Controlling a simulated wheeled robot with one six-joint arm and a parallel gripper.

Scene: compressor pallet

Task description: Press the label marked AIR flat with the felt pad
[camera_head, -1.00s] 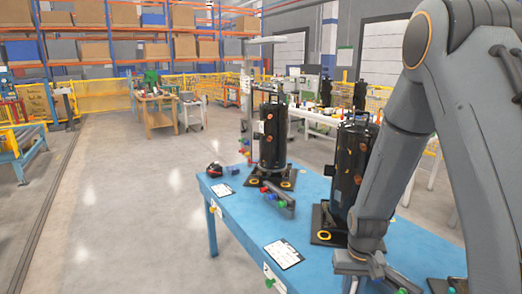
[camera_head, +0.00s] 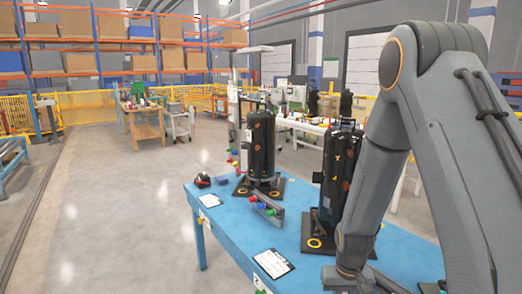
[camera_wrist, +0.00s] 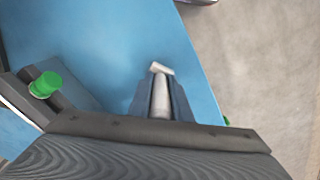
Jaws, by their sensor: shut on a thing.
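My gripper (camera_wrist: 160,92) points down over the blue table in the wrist view. It is shut on a pale grey, rounded piece with a whitish flat end (camera_wrist: 161,68), which looks like the felt pad. In the head view my gripper is at the bottom edge, mostly cut off. Two black compressors stand upright on the table, a far one (camera_head: 261,148) and a nearer one (camera_head: 334,178) partly behind my arm. Small orange and pale marks show on them. I cannot read AIR on any label.
The blue table (camera_head: 225,225) carries two white sheets, one near the front edge (camera_head: 273,263) and one farther back (camera_head: 209,200). A grey holder with coloured knobs (camera_head: 267,206) lies by the far compressor. A green knob (camera_wrist: 45,85) is left of my gripper. The floor at left is clear.

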